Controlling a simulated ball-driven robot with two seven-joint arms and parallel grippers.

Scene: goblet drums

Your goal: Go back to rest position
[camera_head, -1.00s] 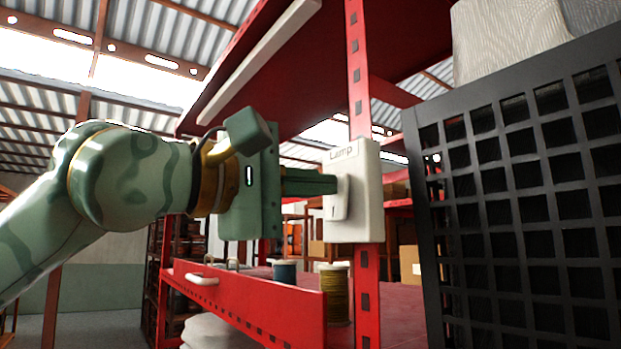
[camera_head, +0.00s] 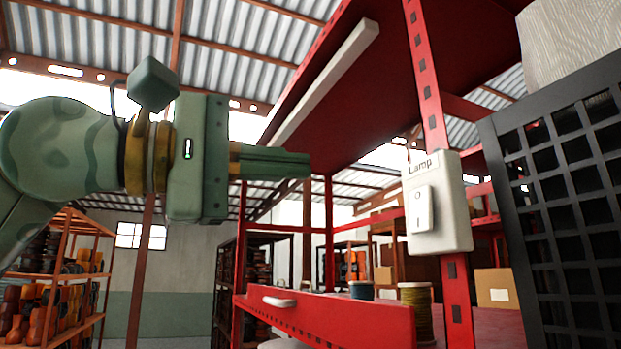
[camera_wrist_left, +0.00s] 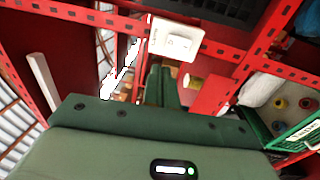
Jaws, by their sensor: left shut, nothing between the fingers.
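My left gripper (camera_head: 309,165) is shut and empty, held in the air to the left of a white switch box. The white switch box (camera_head: 449,225), labelled "Lamp", is fixed to a red shelf post and has a white rocker switch (camera_head: 421,209). A clear gap lies between the fingertips and the box in the head view. In the left wrist view, the shut fingers (camera_wrist_left: 163,88) point toward the switch box (camera_wrist_left: 174,40). My right gripper is in neither view.
A red shelf unit (camera_head: 428,90) with a light bar (camera_head: 325,80) stands in front. A black mesh crate (camera_head: 570,190) is at the right. Thread spools (camera_head: 418,310) sit behind the red front panel (camera_head: 330,318). Open air lies below my left arm.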

